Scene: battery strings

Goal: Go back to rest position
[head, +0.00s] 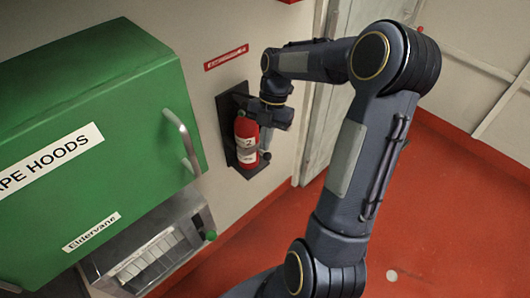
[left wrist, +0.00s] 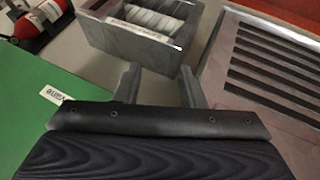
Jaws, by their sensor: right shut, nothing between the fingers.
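My right arm reaches across the head view to the wall, and its gripper (head: 265,154) is beside the red fire extinguisher (head: 246,132) in its dark wall bracket (head: 229,137). The right gripper is shut with nothing between its fingers; I cannot tell if it touches the extinguisher. My left gripper (left wrist: 160,88) shows only in the left wrist view, its two grey fingers apart and empty. Beyond them is a grey metal box (left wrist: 118,43) with a row of white pieces inside. The extinguisher also shows there at the top left (left wrist: 38,20).
A green cabinet (head: 120,110) labelled "...APE HOODS" with a metal handle (head: 183,142) fills the left of the head view. Below it is the metal box (head: 195,215). A door (head: 318,140) is behind my right arm. Red floor (head: 450,230) is open at right.

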